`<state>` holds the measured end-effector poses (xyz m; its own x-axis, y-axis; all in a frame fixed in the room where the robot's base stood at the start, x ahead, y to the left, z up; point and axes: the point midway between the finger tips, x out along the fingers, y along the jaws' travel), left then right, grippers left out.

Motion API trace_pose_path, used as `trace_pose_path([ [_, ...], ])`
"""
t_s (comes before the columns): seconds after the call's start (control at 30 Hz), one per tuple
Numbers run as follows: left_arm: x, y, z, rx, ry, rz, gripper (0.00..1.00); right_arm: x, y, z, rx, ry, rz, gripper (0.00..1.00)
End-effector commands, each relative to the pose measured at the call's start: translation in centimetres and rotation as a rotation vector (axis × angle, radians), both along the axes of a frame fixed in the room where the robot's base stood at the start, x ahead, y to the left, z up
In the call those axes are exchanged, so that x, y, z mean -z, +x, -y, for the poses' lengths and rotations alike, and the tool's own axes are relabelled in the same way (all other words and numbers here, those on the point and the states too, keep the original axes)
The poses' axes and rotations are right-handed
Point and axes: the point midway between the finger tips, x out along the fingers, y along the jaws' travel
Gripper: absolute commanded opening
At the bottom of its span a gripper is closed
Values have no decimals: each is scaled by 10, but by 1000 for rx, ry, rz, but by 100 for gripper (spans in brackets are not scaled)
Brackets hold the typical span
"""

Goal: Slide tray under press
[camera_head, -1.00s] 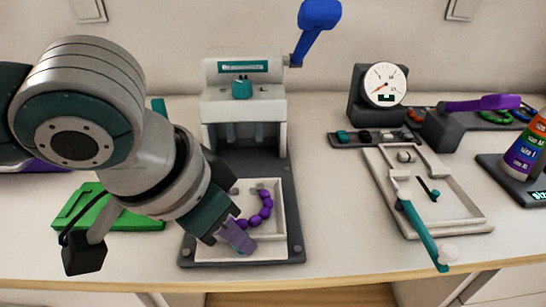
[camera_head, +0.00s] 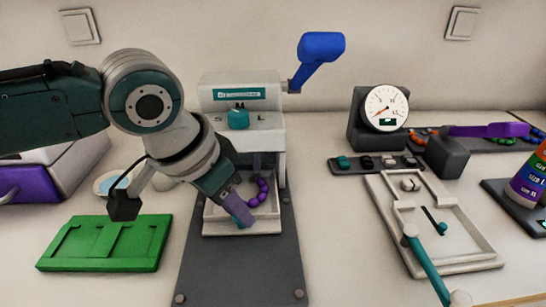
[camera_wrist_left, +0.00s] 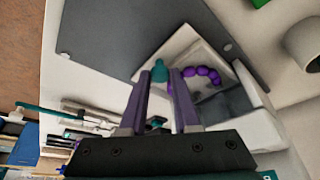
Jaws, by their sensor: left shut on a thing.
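The white tray (camera_head: 262,227) lies on the dark base plate (camera_head: 240,268), with its back part beneath the body of the white press (camera_head: 212,120). A curved string of purple beads (camera_head: 262,190) lies inside it. My left gripper (camera_head: 240,213) reaches down at the tray's front part and is shut on it. In the left wrist view, the gripper's purple fingers (camera_wrist_left: 160,95) are close together beside a teal knob (camera_wrist_left: 158,70) at the tray, with the beads (camera_wrist_left: 208,74) just beyond. The fingers partly hide the grip. My right gripper is not in view.
The press has a raised blue lever (camera_head: 318,58) and a teal knob (camera_head: 239,119). A green board (camera_head: 105,243) lies to the left. On the right are a dial gauge (camera_head: 385,107) and a white board (camera_head: 440,255) with a teal handle. The front of the base plate is clear.

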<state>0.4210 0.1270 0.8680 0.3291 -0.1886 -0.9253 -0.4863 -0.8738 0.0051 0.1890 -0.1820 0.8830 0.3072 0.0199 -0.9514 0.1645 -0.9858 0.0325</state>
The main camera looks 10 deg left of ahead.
Motion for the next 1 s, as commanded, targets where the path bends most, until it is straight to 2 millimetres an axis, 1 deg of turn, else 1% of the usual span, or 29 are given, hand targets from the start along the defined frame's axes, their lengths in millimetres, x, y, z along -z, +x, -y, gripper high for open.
trace_pose_path([
  [0.07,2,2,-4,-5,8,6,0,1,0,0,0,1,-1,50],
  [0.1,2,2,-4,-5,8,6,35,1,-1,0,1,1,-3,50],
  [0.33,1,1,-3,-4,6,4,60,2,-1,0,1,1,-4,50],
  [0.57,0,1,-2,-3,4,3,60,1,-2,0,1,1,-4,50],
  [0.67,-6,-1,-3,-2,3,4,60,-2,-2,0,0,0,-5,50],
  [0.77,-20,-6,-6,-3,2,5,60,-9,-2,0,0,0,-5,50],
  [1.0,-65,-22,-15,-2,6,6,60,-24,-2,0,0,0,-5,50],
])
